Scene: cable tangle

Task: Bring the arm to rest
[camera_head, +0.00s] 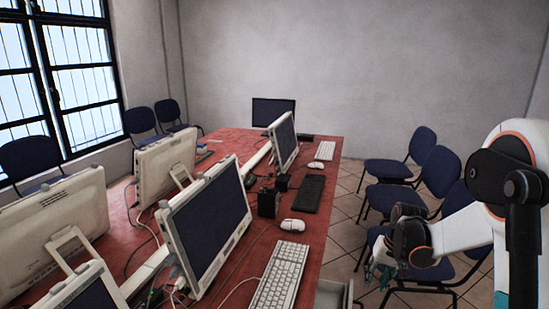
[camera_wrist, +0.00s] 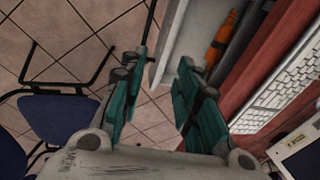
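My gripper (camera_head: 380,274) hangs beside the right edge of the red table, in front of the blue chairs. In the wrist view, the two teal fingers of my gripper (camera_wrist: 160,68) are spread apart, with bare tiled floor and part of a light drawer between and beyond them. Nothing is held between them. My white arm (camera_head: 465,232) with dark joints reaches in from the right side of the head view, bent, with the gripper end low. The fingertips are small and partly dark in the head view.
The red table (camera_head: 258,240) carries monitors, keyboards, mice and cables. An open drawer (camera_head: 335,295) juts from its right side, close to my gripper; an orange item (camera_wrist: 220,40) lies in it. Blue chairs (camera_head: 392,168) stand on the right. Tiled floor shows between the table and chairs.

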